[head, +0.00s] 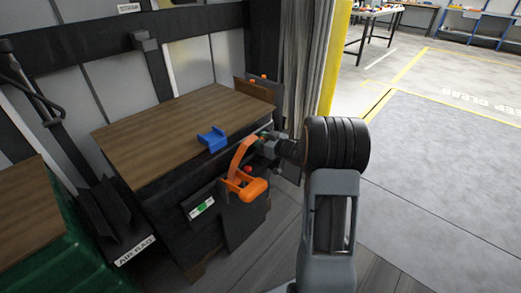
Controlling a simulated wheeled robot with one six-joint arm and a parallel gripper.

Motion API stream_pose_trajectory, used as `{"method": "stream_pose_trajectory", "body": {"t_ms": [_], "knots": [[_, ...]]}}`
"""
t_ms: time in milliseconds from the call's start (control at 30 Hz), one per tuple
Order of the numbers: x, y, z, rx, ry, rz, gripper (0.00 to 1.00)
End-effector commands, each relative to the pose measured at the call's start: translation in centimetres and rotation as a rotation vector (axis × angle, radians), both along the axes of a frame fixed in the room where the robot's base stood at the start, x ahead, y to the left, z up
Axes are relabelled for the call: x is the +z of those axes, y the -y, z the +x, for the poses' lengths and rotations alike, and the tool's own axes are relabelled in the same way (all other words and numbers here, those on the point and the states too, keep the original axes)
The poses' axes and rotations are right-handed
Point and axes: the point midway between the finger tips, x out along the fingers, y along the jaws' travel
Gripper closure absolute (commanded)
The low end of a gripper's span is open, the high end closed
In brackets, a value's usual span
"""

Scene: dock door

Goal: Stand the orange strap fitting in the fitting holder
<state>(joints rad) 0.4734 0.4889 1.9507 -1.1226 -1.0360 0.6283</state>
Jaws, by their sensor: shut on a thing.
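The orange strap fitting (237,161) is a curved arm with a wider looped part at its lower end. My gripper (262,144) is shut on its upper end and holds it in front of the near right edge of the wooden-topped cabinet. The fitting hangs with its loop downward; the fingers are small and partly hidden. A blue block with a notch (212,139), which looks like the fitting holder, stands on the wooden top (165,130) near its front edge. It is just left of the fitting, apart from it, and looks empty.
A brown board (258,89) with small orange pieces stands at the top's far right corner. A red knob (248,169) and a green label (202,208) are on the cabinet front. A green container (60,245) is at lower left. Most of the wooden top is clear.

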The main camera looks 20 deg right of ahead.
Motion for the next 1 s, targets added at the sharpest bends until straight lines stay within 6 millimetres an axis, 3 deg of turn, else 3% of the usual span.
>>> {"method": "stream_pose_trajectory", "body": {"t_ms": [333, 767, 800, 1000], "knots": [[-4.1, 0.3, 0.7, 0.0, 0.0, 0.001, 0.9], [-4.3, 0.3, 0.6, 0.0, 0.0, 0.001, 0.9], [-4.4, 0.3, 0.6, 0.0, -0.001, 0.0, 0.63], [-4.3, 0.3, 0.6, 0.0, -0.001, 0.0, 0.44]]}}
